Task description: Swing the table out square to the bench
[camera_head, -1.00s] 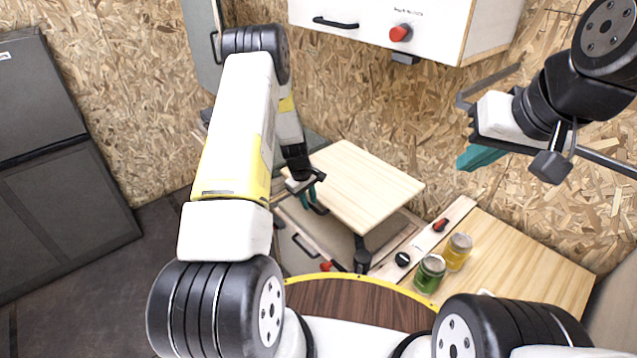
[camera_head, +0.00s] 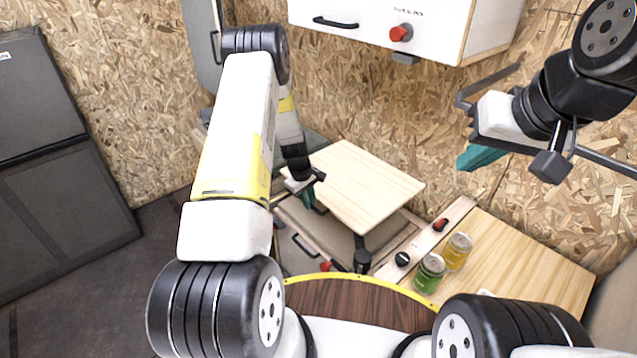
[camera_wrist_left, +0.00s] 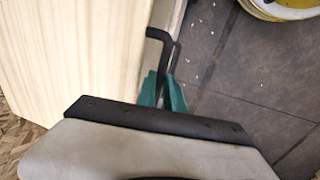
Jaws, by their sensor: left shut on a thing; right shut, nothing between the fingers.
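The table (camera_head: 366,184) is a pale wooden board on a dark pivot post (camera_head: 362,256), seen in the middle of the head view. It sits at an angle to the bench (camera_head: 520,268). My left gripper (camera_head: 311,198) is at the table's left edge, shut on a black handle. In the left wrist view the black handle (camera_wrist_left: 163,50) runs beside the table's edge (camera_wrist_left: 75,55), between the teal fingers (camera_wrist_left: 163,92). My right gripper (camera_head: 480,157) is shut and empty, raised in front of the back wall, away from the table.
A green jar (camera_head: 429,273) and a yellow jar (camera_head: 457,251) stand on the bench near its left end. A white cabinet (camera_head: 390,25) with a red knob hangs above. Grey cabinets (camera_head: 60,150) stand at the left. The floor between (camera_head: 150,260) is clear.

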